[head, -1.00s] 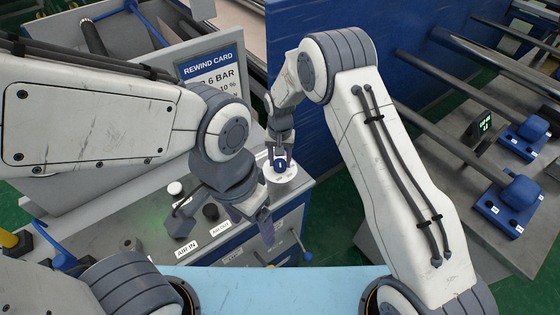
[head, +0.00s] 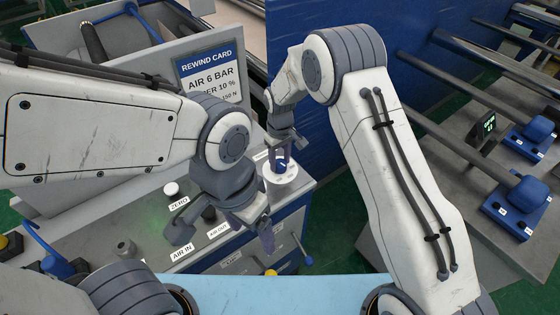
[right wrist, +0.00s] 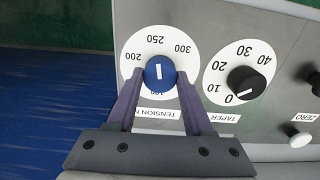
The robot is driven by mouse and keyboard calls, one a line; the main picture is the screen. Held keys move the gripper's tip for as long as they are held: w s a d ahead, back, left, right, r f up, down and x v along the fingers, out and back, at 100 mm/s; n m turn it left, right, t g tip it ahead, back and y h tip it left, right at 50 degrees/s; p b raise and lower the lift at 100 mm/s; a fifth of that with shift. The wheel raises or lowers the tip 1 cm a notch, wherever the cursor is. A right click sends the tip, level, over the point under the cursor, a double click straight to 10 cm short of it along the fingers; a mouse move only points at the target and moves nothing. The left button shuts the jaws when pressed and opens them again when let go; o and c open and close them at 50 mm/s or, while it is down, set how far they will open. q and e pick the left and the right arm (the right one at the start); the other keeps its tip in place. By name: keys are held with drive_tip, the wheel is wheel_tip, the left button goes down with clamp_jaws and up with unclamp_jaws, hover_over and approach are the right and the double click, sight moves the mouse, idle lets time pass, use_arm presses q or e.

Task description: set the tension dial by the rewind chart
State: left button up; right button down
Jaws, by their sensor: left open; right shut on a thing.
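The tension dial is a white disc (head: 290,177) with a blue knob (right wrist: 160,73). My right gripper (head: 281,160) is shut on the knob, its fingers on either side in the right wrist view (right wrist: 160,92). The knob's white mark stands vertical in that view, in line with 250 at the top; the lower numbers are partly hidden. The rewind card (head: 209,68) reads AIR 6 BAR, a partly covered taper of 10 % and a line ending in 150 N. My left arm covers part of it. My left gripper (head: 252,230) is open and empty over the panel's front.
The taper dial (right wrist: 240,80) has a black knob beside the tension dial. A white ZERO button (head: 171,188) and AIR IN label (head: 181,252) are on the grey panel. A blue wall (head: 325,105) stands behind my right arm. Rollers on blue blocks (head: 524,200) lie at right.

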sight(280, 162)
drive_tip(key=shift+n, duration=0.3)
drive_tip(key=shift+c, duration=1.5)
unclamp_jaws()
drive_tip(key=shift+r, duration=0.15)
drive_tip(key=shift+r, duration=0.35)
wheel_tip(280, 162, up, 10)
drive_tip(key=b, duration=0.2)
drive_tip(key=shift+f+b, duration=0.2)
drive_tip(key=shift+b, duration=0.1)
